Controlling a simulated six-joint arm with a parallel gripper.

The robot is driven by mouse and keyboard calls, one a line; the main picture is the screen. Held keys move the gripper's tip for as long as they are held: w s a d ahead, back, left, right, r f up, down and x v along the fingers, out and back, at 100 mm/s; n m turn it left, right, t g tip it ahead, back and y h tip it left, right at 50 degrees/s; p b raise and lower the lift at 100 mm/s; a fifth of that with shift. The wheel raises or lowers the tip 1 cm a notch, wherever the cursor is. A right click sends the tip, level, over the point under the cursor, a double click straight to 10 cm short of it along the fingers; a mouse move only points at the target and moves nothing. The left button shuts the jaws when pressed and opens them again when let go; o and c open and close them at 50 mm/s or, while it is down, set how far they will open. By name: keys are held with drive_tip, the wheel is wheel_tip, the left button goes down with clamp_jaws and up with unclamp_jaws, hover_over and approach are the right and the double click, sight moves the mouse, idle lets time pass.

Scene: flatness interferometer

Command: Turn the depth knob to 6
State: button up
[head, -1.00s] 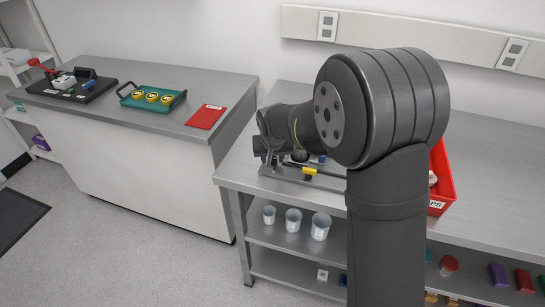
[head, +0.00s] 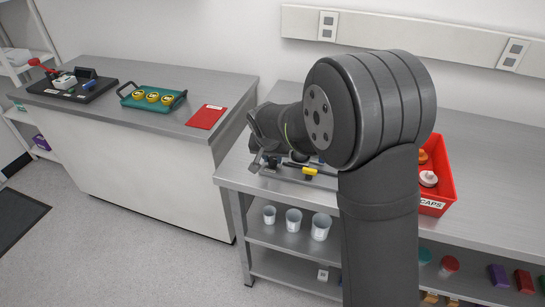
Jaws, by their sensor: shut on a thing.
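The flatness interferometer (head: 318,183) is a low grey device with a yellow part (head: 309,171), on the steel bench. My arm hides much of it. My gripper (head: 264,164) is tilted over at its left end, shut on what seems to be the dark depth knob (head: 273,163). The fingers cover most of the knob. Its scale and setting cannot be read from here.
A red caps bin (head: 437,190) stands to the right of my arm. Cups (head: 293,221) sit on the shelf below. The left counter holds a teal tray (head: 150,101) with yellow-topped items, a red booklet (head: 206,117) and a black fixture (head: 68,88).

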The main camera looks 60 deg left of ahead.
drive_tip(key=o, duration=1)
drive_tip(key=v, duration=1.7)
drive_tip(key=shift+r, duration=0.25)
drive_tip(key=x, duration=1.7)
drive_tip(key=shift+f, duration=0.25)
drive_tip(key=shift+r, duration=0.1)
